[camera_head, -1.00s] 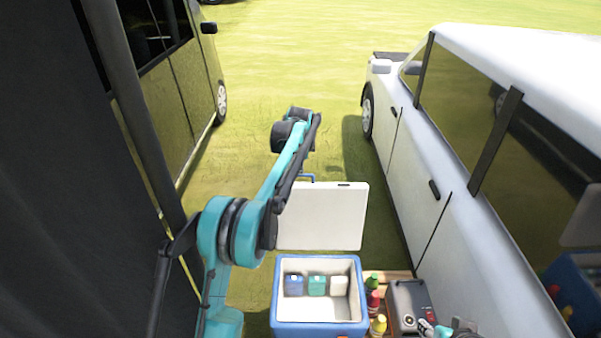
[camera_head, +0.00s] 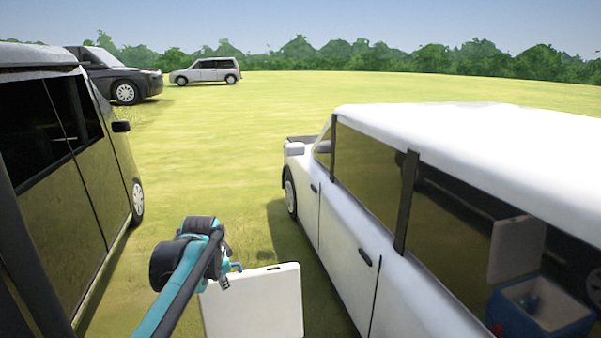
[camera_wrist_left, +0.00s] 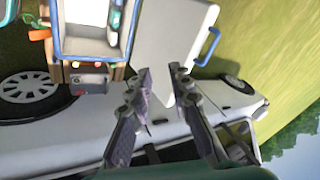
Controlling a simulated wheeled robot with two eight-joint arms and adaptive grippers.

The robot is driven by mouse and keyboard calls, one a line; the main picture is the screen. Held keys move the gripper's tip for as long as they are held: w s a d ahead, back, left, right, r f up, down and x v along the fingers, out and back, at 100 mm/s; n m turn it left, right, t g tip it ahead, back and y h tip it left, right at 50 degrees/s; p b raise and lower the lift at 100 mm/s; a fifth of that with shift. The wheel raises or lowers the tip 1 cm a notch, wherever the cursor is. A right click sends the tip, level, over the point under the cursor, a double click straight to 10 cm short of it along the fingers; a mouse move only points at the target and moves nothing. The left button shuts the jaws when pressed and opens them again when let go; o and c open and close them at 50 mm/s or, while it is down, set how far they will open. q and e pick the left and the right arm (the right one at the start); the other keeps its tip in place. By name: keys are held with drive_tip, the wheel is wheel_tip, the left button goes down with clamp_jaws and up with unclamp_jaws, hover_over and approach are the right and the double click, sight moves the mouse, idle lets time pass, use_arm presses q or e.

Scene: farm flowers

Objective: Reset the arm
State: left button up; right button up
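Behind the fingers is the white lid (camera_wrist_left: 172,35) of a cooler, with a blue handle. The lid stands raised in the head view (camera_head: 253,305). The open cooler (camera_wrist_left: 92,47) is at the upper left of the wrist view. My right gripper is not in view.
A white car (camera_head: 350,255) stands close on the right and a dark van (camera_head: 75,185) on the left. A grey box (camera_wrist_left: 90,84) is beside the cooler. Open grass (camera_head: 260,130) lies ahead, with two more vehicles far off.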

use_arm(q)
drive_tip(key=s+d+f+n+b, duration=0.1)
drive_tip(key=s+f+n+b, duration=0.1)
drive_tip(key=s+f, duration=0.3)
drive_tip(key=s+d+f+n+t+b, duration=0.1)
drive_tip(key=s+f+n, duration=0.3)
drive_tip(key=s, duration=1)
drive_tip(key=s+d+f+n+b, duration=0.2)
drive_tip(key=s+f+n+b, duration=0.1)
drive_tip(key=s+f, duration=0.5)
drive_tip(key=shift+s+t+h, duration=0.3)
drive_tip(key=shift+s+h, duration=0.1)
drive_tip(key=shift+s, duration=0.3)
